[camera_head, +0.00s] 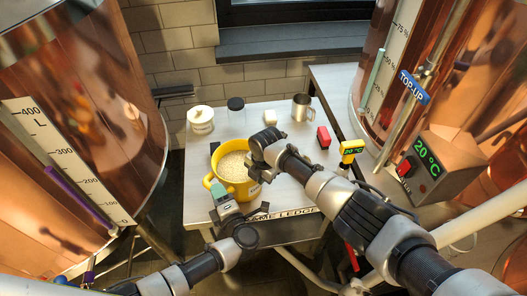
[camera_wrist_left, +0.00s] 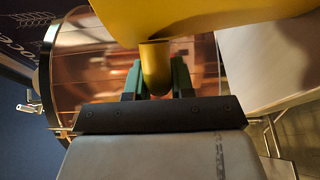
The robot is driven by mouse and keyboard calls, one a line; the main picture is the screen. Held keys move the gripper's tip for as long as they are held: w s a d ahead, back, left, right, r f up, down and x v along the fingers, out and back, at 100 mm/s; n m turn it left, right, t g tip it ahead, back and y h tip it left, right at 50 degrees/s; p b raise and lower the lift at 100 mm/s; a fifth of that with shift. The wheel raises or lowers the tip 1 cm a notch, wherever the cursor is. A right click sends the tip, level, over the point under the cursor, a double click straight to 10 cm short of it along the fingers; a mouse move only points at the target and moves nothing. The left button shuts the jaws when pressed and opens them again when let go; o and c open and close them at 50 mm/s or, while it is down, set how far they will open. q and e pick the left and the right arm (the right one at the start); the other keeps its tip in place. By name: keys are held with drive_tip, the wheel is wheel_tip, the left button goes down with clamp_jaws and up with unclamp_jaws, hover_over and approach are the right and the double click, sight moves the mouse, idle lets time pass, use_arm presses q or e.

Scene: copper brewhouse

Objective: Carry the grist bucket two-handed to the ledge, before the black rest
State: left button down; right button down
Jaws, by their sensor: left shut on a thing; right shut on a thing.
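The yellow grist bucket (camera_head: 226,191), full of pale grain, is upright over the steel ledge table (camera_head: 290,187). I cannot tell whether its base touches the top. My left gripper (camera_head: 217,189) is shut on the bucket's left handle; in the left wrist view the yellow handle (camera_wrist_left: 155,68) sits between the green fingers of my left gripper (camera_wrist_left: 155,82). My right gripper (camera_head: 255,168) is shut on the bucket's right side, its grip partly hidden by the wrist. A black patch (camera_head: 214,147), perhaps the black rest, shows just behind the bucket's left rim, mostly hidden.
A white lidded tub (camera_head: 200,121), a dark-lidded jar (camera_head: 236,110), a small cream block (camera_head: 270,117) and a metal mug (camera_head: 301,107) stand at the back. Copper vessels flank the table.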

use_arm(q)
drive_tip(key=c, duration=1.3)
unclamp_jaws()
drive_tip(key=shift+s+f, duration=0.1)
drive_tip(key=shift+f, duration=0.1)
drive_tip(key=shift+c, duration=0.2)
use_arm(e)
drive_tip(key=c, duration=1.6)
unclamp_jaws()
drive_tip(key=shift+w+d+f, duration=0.1)
drive_tip(key=shift+w+d, duration=0.05)
drive_tip(key=shift+c, duration=0.2)
use_arm(q)
drive_tip(key=o, duration=0.4)
drive_tip(key=shift+r, duration=0.1)
use_arm(e)
drive_tip(key=o, duration=0.4)
drive_tip(key=shift+c, duration=0.2)
drive_tip(key=shift+s, duration=0.2)
use_arm(q)
drive_tip(key=v, duration=1.2)
use_arm(e)
wheel_tip(320, 180, up, 12)
drive_tip(key=d, duration=0.1)
drive_tip(key=shift+s, duration=0.35)
drive_tip(key=shift+f, duration=0.1)
